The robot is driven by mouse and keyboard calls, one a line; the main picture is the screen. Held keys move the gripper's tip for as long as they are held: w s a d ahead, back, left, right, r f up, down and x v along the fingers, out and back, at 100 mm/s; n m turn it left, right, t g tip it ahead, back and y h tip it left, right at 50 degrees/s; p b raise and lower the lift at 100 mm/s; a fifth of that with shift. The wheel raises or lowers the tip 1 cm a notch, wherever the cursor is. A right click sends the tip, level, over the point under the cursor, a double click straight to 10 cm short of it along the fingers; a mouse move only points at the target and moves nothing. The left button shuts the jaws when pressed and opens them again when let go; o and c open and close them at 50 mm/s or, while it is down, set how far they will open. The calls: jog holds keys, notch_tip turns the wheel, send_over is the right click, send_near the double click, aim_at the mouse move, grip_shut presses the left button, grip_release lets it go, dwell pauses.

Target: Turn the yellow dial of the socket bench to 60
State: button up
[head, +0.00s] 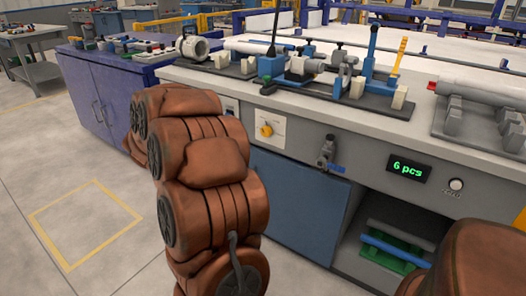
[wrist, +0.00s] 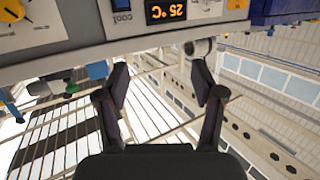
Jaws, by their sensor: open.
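The yellow dial (head: 266,130) sits on a white plate on the front face of the grey bench (head: 306,121), just right of my arm. A yellow dial (wrist: 12,13) also shows at the top left corner of the wrist view, cut off by the edge. Its setting is too small to read. My gripper (wrist: 161,68) is open and empty in the wrist view, its fingers apart below the bench front and to the right of the dial. In the head view my gripper is hidden behind my brown arm.
An orange display (wrist: 166,11) reads 25 °C upside down in the wrist view, beside a blue button (wrist: 121,5). Clamps and pipes (head: 300,65) crowd the benchtop. A valve (head: 326,151) juts from the front, left of a green display (head: 408,168) reading 6 pcs. Open floor lies left.

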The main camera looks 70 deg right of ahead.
jog(key=s+d+f+m+g+h+b, duration=0.2)
jog(key=s+d+f+m+g+b, duration=0.1)
jog(key=s+d+f+g, duration=0.4)
jog(key=m+g+b, duration=0.2)
jog(key=g+b, duration=0.1)
jog(key=b, duration=0.1)
send_near(264, 133)
jog(key=x, duration=0.3)
jog(key=shift+b+x, duration=1)
jog(key=shift+x, duration=2.4)
jog(key=shift+c, duration=0.4)
jog(key=c, duration=1.1)
jog(key=shift+o, duration=0.2)
